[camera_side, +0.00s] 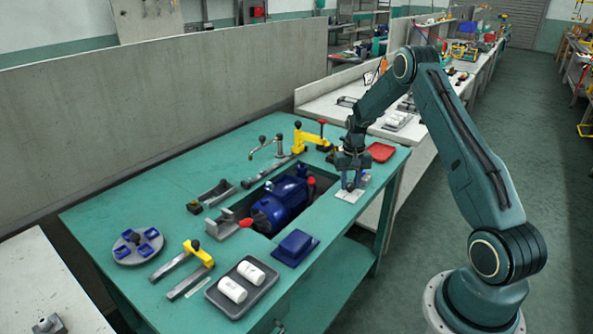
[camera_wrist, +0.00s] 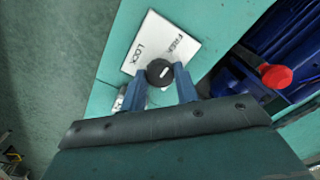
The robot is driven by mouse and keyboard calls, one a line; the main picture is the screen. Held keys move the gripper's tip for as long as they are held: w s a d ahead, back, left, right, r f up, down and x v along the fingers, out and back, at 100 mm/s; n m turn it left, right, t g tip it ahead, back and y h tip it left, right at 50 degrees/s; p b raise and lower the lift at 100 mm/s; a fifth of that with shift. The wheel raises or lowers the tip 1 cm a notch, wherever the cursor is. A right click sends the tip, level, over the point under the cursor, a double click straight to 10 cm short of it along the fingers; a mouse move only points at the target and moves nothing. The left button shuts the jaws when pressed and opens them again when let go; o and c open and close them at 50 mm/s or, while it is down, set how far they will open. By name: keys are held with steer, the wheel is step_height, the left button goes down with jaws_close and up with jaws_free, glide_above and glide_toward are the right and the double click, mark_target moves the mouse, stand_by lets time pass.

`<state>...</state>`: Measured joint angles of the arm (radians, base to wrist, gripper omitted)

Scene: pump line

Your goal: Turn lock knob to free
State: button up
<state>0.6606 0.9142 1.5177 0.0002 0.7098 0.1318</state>
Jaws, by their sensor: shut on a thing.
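The lock knob (camera_wrist: 160,72) is a round black knob with a short white mark on top. It stands at the near edge of a white plate (camera_wrist: 163,42) lettered LOCK and FREE. I cannot tell for sure which word the mark points to. My gripper (camera_wrist: 161,77) is shut on the knob, with one blue finger on each side of it. In the side view my gripper (camera_side: 352,184) points down over the white plate (camera_side: 348,196) near the table's right edge. The knob is hidden there behind the fingers.
A blue pump (camera_side: 282,204) sits in the table's opening to the left, with a red knob (camera_wrist: 277,76) near my gripper. A grey tray (camera_side: 241,287) holds white cylinders.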

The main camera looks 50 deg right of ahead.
mark_target(350, 184)
stand_by(0.4)
steer(key=o, duration=1)
steer(key=shift+c, duration=0.2)
steer(key=shift+r, duration=0.1)
step_height(350, 184, up, 14)
